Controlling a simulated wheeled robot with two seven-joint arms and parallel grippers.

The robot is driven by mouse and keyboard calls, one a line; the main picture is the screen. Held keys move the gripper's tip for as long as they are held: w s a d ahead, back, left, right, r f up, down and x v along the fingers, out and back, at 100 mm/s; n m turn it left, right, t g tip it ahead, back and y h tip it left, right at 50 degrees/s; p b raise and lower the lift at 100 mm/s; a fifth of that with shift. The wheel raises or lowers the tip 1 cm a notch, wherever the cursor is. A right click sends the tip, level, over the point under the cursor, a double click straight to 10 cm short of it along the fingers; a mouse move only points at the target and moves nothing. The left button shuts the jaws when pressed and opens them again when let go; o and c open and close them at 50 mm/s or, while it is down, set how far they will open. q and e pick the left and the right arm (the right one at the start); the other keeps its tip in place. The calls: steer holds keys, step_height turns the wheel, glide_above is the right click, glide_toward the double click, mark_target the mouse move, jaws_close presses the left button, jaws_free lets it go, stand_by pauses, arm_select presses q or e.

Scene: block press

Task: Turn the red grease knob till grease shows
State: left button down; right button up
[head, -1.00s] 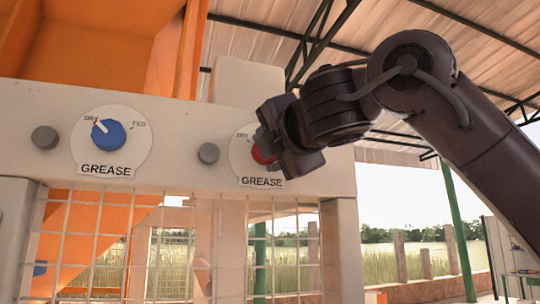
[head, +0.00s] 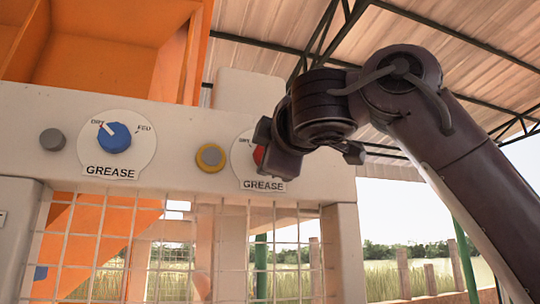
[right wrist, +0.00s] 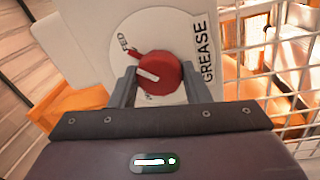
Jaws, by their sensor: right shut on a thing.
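The red grease knob (right wrist: 165,70) sits on a white round dial plate (right wrist: 122,28) marked GREASE. My right gripper (right wrist: 158,88) is shut on this knob, one finger on each side of it. A white mark on the knob faces left in the right wrist view; the label DRY is partly hidden by a finger. In the head view my right gripper (head: 262,152) covers much of the dial, and only a sliver of red shows. My left gripper is not in view.
A blue knob (head: 114,137) on a second GREASE dial, with its mark toward DRY, sits at the left. A plain grey port (head: 53,140) is beside it. A wire mesh guard (head: 95,235) hangs below the pale beam. Open air lies to the right.

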stand_by(0.5)
steer(key=o, duration=1)
steer(key=shift+c, duration=0.2)
steer(key=shift+s, duration=0.1)
steer(key=b+v, duration=0.4)
steer(key=v, duration=0.3)
steer(key=shift+s, duration=0.3)
steer(key=shift+d+f, duration=0.1)
